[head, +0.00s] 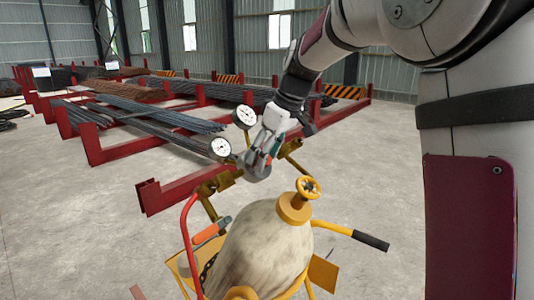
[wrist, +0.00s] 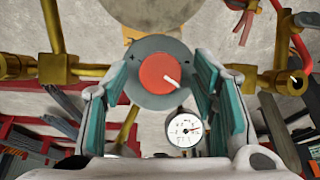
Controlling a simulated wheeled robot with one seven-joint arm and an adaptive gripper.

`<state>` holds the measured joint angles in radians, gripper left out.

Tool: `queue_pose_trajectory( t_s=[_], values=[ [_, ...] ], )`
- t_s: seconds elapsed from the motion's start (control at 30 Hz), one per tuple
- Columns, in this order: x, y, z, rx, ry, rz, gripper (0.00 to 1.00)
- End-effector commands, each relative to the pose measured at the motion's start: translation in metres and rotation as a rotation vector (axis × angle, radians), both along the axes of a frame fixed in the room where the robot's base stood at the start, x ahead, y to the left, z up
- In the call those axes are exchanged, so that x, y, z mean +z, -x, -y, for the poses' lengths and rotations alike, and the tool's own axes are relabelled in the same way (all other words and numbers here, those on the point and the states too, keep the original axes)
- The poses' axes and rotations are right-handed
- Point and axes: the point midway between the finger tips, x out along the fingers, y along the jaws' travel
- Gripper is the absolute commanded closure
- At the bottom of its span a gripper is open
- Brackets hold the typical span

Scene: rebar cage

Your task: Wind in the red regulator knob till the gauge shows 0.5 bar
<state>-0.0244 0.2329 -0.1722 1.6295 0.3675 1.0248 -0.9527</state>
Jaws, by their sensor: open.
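The red regulator knob (wrist: 160,73) is in the upper middle of the wrist view. My gripper (wrist: 163,85) is open, with one teal pad on each side of the knob and a gap on both sides. A white gauge (wrist: 184,130) shows below the knob; its needle lies towards the right, but the figures are too small to read. In the head view my gripper (head: 264,150) is at the regulator and hides the knob. Two gauges (head: 245,117) (head: 221,148) stand beside it.
A pale gas cylinder (head: 262,250) with a yellow handwheel (head: 309,187) stands on a yellow trolley in front. The trolley's black-gripped handle (head: 371,242) sticks out right. Brass fittings (wrist: 60,70) flank the regulator. Red racks of rebar (head: 140,115) stand behind; the right floor is clear.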

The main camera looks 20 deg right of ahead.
Motion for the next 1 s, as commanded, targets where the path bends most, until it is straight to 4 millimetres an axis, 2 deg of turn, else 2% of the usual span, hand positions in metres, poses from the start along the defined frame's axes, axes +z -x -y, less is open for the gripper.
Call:
queue_pose_trajectory(
  t_s=[0.27,0.47,0.77,1.0],
  values=[
    [-0.0011,-0.0003,-0.0004,0.0,0.0,0.0,0.49],
    [-0.001,-0.0003,-0.0005,0.0,-0.001,-0.001,0.95],
    [-0.0013,-0.0007,-0.0002,-0.016,-0.015,-0.012,0.95],
    [-0.0018,-0.002,0.0009,-0.092,-0.092,-0.063,0.95]
  ],
)
